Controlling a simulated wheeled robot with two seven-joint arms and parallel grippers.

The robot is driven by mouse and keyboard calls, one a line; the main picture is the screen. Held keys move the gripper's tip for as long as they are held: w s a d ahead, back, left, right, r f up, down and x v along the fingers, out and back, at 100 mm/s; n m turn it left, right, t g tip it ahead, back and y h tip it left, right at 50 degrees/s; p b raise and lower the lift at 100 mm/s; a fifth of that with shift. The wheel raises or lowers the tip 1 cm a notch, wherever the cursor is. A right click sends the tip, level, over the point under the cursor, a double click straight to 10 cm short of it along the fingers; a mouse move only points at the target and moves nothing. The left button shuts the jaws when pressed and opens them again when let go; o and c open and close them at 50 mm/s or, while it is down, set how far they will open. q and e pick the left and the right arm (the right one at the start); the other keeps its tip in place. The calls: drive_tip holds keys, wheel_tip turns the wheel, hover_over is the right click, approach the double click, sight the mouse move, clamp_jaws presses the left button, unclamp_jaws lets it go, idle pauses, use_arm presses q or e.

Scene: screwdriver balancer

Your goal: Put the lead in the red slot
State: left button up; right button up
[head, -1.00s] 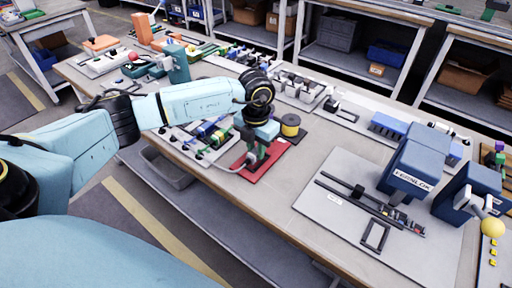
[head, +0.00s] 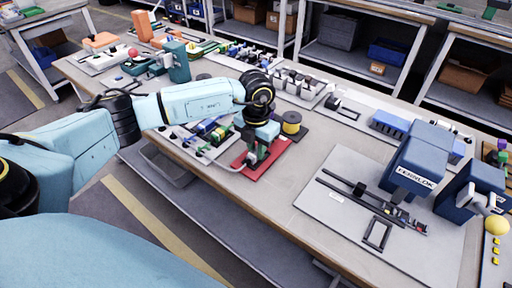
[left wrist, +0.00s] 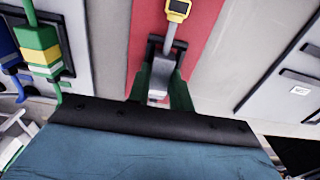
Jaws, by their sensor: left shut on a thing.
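My left gripper (head: 256,158) is low over the red plate (head: 277,151), near the table's front edge. In the left wrist view its dark green fingers (left wrist: 163,88) are shut on the grey lead (left wrist: 174,37). The lead runs up from the fingers to a yellow piece with a dark face (left wrist: 178,9), above the red plate (left wrist: 205,22). A dark frame surrounds the held part. In the head view the grey lead (head: 232,167) curves away left from the gripper. Whether the held end is seated in the frame is hidden by the fingers. My right gripper is not in view.
Green and blue connectors (head: 210,130) sit on a pale board left of the red plate. A yellow-topped spool (head: 291,123) stands just behind it. To the right, a grey board (head: 335,210) carries dark rails, beside a blue machine (head: 420,160). Bare tabletop lies between.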

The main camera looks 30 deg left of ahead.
use_arm(q)
drive_tip(key=o, duration=1)
drive_tip(key=shift+f, duration=0.1)
